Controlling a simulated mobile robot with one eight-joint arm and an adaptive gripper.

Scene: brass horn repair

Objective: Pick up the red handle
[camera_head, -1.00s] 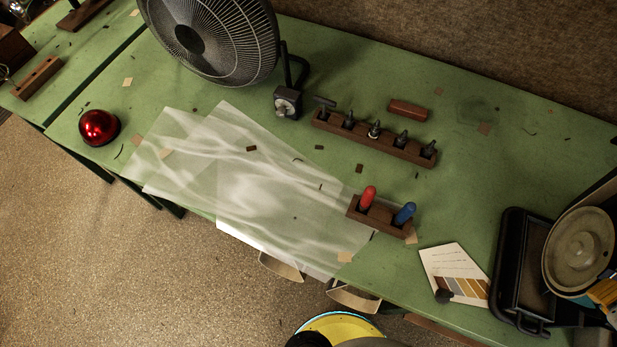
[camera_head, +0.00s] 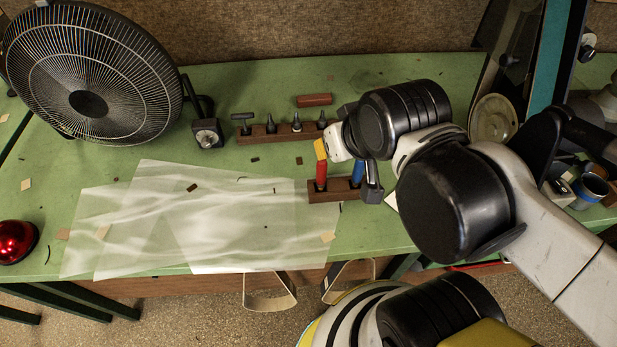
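The red handle (camera_head: 321,177) stands upright in a small brown wooden holder (camera_head: 330,196) near the front of the green bench. A blue handle (camera_head: 356,176) stands in the same holder, to its right, partly hidden by my gripper. My gripper (camera_head: 350,150) is above and to the right of the red handle. Its dark fingers look spread apart, with one coming down by the blue handle. A yellow and white part of it lies across or just above the red handle's top. I cannot tell whether it touches. Nothing is seen held.
A wooden rack (camera_head: 265,135) with several dark tools and a reddish-brown cylinder (camera_head: 314,100) are behind. A large fan (camera_head: 85,100) stands at the left. Translucent sheets (camera_head: 200,225) cover the middle front. A shiny red dome (camera_head: 16,241) is at the far left.

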